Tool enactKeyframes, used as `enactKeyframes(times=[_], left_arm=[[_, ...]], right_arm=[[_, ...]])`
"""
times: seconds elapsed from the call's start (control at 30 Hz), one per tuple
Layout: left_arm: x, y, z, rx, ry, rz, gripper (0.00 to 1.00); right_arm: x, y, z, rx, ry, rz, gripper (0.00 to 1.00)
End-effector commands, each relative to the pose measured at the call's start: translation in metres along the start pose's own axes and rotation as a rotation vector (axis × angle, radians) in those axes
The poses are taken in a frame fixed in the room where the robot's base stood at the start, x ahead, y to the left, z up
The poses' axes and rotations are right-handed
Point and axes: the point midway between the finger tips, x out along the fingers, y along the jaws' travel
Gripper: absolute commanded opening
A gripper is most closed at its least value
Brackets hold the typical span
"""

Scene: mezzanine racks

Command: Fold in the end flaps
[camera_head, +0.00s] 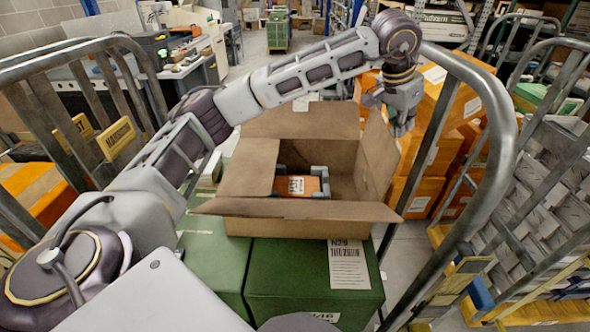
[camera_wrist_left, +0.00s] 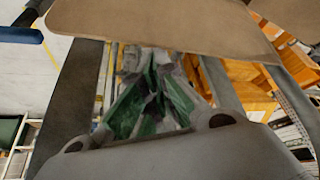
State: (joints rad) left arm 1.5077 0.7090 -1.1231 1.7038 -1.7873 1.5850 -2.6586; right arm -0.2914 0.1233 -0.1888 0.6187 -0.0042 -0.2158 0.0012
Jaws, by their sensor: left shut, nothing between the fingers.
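An open cardboard box (camera_head: 300,228) stands in the middle of the head view. Its left end flap (camera_head: 247,168) lies inward over the left part of the opening. Its right end flap (camera_head: 380,153) stands up. The back long flap (camera_head: 300,120) stands raised, and the front long flap (camera_head: 290,209) spreads outward. An orange packet (camera_head: 300,186) with grey end pieces sits inside. My left gripper (camera_head: 398,130) is shut and empty, pointing down just outside the right end flap; contact is unclear. A cardboard flap (camera_wrist_left: 165,22) crosses the top of the left wrist view. My right gripper is out of view.
The box rests on green cartons (camera_head: 313,278) between the metal cart rails (camera_head: 490,150). Orange cartons (camera_head: 440,120) are stacked behind and right of my left gripper. The right rail curves close by that gripper. My left arm reaches over behind the box.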

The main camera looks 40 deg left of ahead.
Motion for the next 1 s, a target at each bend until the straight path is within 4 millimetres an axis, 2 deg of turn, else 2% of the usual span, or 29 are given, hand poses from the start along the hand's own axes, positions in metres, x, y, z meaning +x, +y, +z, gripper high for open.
enactKeyframes(times=[0.47, 1.0], left_arm=[[0.000, 0.000, 0.000, 0.000, 0.000, 0.000, 0.00], [0.011, 0.000, 0.005, 0.000, 0.000, 0.000, 0.00]], right_arm=[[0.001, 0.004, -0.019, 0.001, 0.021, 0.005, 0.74], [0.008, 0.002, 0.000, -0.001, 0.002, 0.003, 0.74]])
